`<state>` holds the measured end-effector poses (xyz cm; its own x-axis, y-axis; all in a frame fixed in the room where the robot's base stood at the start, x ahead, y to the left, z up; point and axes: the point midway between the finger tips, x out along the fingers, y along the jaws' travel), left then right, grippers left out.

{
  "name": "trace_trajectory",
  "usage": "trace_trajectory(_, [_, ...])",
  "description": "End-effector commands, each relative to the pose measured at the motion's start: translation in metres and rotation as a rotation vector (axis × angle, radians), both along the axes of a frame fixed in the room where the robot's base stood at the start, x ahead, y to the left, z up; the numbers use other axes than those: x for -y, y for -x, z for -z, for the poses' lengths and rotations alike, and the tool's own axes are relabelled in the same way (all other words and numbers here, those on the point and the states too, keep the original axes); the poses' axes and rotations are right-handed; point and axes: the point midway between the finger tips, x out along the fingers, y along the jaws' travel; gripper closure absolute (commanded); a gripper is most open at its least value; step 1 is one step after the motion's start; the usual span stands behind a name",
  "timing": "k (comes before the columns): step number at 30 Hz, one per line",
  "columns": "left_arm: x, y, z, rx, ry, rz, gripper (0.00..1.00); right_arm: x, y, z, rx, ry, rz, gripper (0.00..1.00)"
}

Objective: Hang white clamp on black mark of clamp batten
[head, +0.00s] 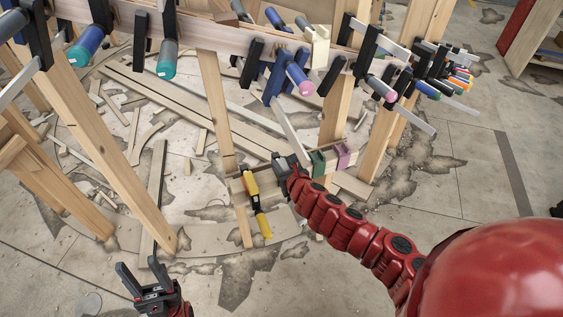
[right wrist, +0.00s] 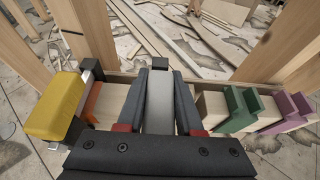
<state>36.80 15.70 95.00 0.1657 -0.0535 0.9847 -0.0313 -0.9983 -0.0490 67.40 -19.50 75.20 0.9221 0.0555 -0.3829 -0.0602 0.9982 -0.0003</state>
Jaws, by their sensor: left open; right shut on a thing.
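My right gripper (right wrist: 160,84) is at the low clamp batten (head: 237,185), between a yellow clamp (right wrist: 57,108) and a green piece (right wrist: 240,108). It is shut on a pale grey piece (right wrist: 160,105). I cannot make out the batten's black mark. A cream-white clamp (head: 320,46) sits on the upper beam in the head view. My left gripper (head: 155,284) is open and empty at the lower left, apart from the clamps.
A purple piece (head: 342,156) is on the batten right of the green one. A blue clamp (head: 272,80) is on the upper beam (head: 218,38); a long grey bar (head: 289,130) slants down close to my right gripper. Wooden posts (head: 218,110) stand around. Offcuts litter the floor.

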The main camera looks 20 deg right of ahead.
Motion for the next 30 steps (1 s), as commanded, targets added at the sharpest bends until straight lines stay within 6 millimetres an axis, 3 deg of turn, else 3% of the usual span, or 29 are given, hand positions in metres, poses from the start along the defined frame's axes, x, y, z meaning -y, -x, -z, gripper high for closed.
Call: trace_trajectory(30, [0.0,0.0,0.005,0.0,0.0,0.0,0.5,-0.001,0.0,0.011,0.002,0.0,-0.002,1.0])
